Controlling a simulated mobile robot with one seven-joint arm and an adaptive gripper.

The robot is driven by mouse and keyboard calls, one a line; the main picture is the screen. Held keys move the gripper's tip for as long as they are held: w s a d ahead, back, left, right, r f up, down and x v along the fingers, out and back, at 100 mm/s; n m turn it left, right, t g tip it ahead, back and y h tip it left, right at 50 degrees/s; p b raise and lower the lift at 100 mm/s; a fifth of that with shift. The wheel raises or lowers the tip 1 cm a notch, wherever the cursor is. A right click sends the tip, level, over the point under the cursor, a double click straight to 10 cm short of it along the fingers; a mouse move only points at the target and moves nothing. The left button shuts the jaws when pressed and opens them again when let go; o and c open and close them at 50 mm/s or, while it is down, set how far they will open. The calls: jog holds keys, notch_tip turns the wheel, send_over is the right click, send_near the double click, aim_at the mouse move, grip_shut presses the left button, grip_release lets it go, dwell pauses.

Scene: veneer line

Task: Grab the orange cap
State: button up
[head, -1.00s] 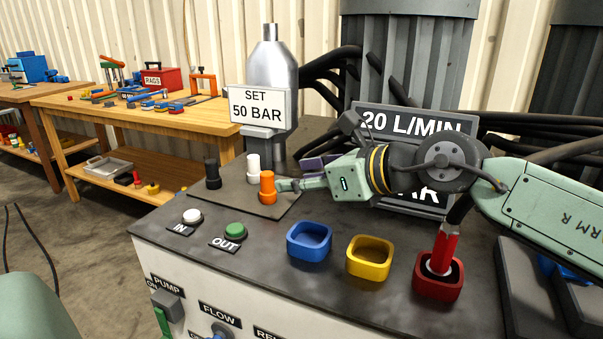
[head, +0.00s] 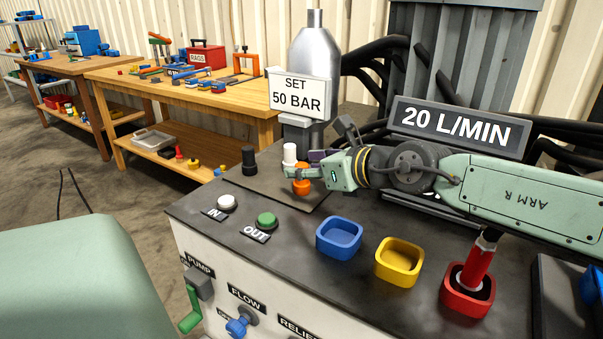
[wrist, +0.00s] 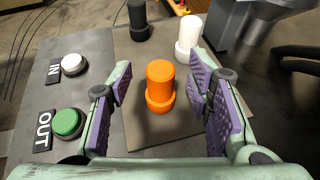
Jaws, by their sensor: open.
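The orange cap (wrist: 160,84) stands upright on a dark square plate (wrist: 150,135) on the machine top. In the wrist view it sits between the two purple-padded fingers of my gripper (wrist: 161,95), with a gap on each side. My gripper is open and does not appear to touch it. In the head view the orange cap (head: 302,182) is partly hidden behind a finger of my gripper (head: 300,173). A white cap (head: 289,154) and a black cap (head: 249,160) stand behind it on the same plate.
IN button (head: 226,203) and OUT button (head: 266,221) are left of the plate. Blue (head: 338,250), yellow (head: 399,273) and red (head: 467,303) cups stand in front; a red rod is in the red one. A silver cylinder (head: 313,60) with a sign rises behind.

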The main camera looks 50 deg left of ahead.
jog(key=shift+a+f, duration=0.2)
jog(key=shift+a, duration=0.1)
jog(key=shift+c, duration=0.2)
grip_shut()
